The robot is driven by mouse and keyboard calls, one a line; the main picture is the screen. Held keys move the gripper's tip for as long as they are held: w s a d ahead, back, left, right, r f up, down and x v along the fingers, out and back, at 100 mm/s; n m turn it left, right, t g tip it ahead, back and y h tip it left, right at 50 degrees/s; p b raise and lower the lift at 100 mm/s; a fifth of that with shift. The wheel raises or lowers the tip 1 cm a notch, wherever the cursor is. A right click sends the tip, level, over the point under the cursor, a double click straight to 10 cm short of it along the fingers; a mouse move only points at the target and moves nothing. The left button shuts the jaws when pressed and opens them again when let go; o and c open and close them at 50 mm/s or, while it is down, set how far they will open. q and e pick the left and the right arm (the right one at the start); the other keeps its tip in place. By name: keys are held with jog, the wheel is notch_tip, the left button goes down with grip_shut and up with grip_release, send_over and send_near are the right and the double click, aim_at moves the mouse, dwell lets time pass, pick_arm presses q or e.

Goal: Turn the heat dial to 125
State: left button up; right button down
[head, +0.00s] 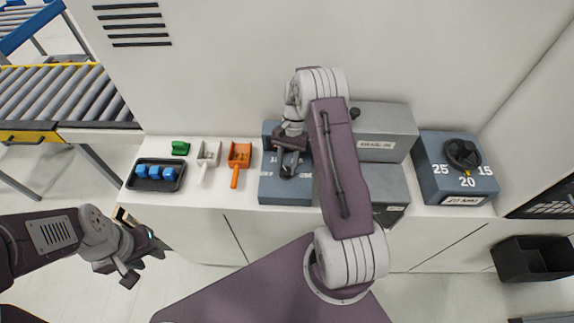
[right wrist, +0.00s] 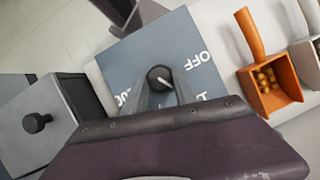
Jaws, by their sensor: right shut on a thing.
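The heat dial is a round dark knob (right wrist: 159,77) on a blue-grey box (right wrist: 130,55), seen from above in the right wrist view. A white mark on the knob points to the lower right there. OFF is printed to its right; other figures are partly hidden by my gripper. In the head view the same box (head: 268,190) sits mid-counter, its dial hidden by my right arm. My right gripper (right wrist: 164,84) is shut on the knob, a finger on either side. My left gripper (head: 143,270) is open and empty, in front of the counter at left.
A grey box with a black knob (head: 384,146) stands right of the heat box. Farther right is a blue box (head: 430,155) with a larger dial marked 25, 20, 15. Orange (head: 239,155) and white (head: 208,152) scoops and a black tray (head: 177,185) lie left.

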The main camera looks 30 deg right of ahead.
jog(key=shift+w+r, duration=0.1)
jog(key=c, duration=1)
grip_release()
jog(key=shift+o, duration=0.2)
jog(key=b+v, duration=0.2)
jog(key=v, duration=0.7)
jog(key=shift+b, duration=0.35)
jog(key=shift+a, duration=0.1)
